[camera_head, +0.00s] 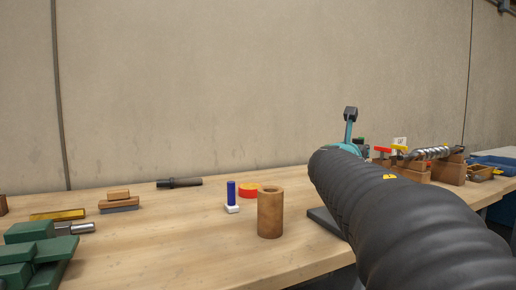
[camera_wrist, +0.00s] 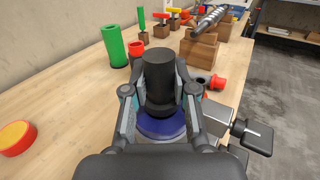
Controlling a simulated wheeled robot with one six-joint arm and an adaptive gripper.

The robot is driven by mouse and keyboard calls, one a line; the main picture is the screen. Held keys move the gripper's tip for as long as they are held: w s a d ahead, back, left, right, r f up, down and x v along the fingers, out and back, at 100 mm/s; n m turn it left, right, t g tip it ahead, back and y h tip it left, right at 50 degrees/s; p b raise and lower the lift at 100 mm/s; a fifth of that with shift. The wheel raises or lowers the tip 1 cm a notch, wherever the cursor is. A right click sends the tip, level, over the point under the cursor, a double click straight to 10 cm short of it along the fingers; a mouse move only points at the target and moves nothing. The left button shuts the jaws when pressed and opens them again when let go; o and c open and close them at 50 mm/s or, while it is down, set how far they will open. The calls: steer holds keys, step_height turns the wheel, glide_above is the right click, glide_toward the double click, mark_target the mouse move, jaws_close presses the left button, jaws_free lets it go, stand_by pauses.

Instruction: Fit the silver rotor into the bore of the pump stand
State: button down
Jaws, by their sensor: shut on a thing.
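The silver rotor (camera_head: 432,153) is a shiny spiral rod lying across wooden blocks at the right in the head view. It also shows at the top of the wrist view (camera_wrist: 208,20), apart from my gripper. My gripper (camera_wrist: 160,95) is shut on an upright black cylinder (camera_wrist: 159,70) in the wrist view. Directly below the cylinder is a blue ring (camera_wrist: 162,125) on a grey body with a side outlet (camera_wrist: 220,115), which looks like the pump stand. The bore is hidden, and I cannot tell whether the cylinder sits in it. My arm hides my gripper in the head view.
Wooden blocks (camera_wrist: 198,48), a green tube (camera_wrist: 114,46) and a red ring-ended piece (camera_wrist: 136,48) stand beyond my gripper. A brown cylinder (camera_head: 270,214) and green blocks (camera_head: 32,250) stand on the bench (camera_head: 160,240).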

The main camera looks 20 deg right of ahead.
steer(key=m+g+h, duration=0.1)
steer(key=g, duration=0.1)
steer(key=m+g+h, duration=0.1)
steer(key=m+g, duration=0.1)
steer(key=shift+w+a, duration=0.1)
steer(key=shift+w, duration=0.1)
steer(key=shift+m+g+h, duration=0.5)
steer(key=shift+m+g, duration=0.1)
steer(key=shift+g, duration=0.3)
steer(key=shift+s, duration=0.1)
steer(key=shift+w+f+m+g, duration=0.1)
steer(key=shift+w+m+g, duration=0.1)
steer(key=shift+m+g, duration=0.75)
steer(key=m+g, duration=0.1)
steer(key=g, duration=0.2)
steer(key=m+g, duration=0.2)
steer(key=g, duration=0.1)
steer(key=shift+s, duration=0.1)
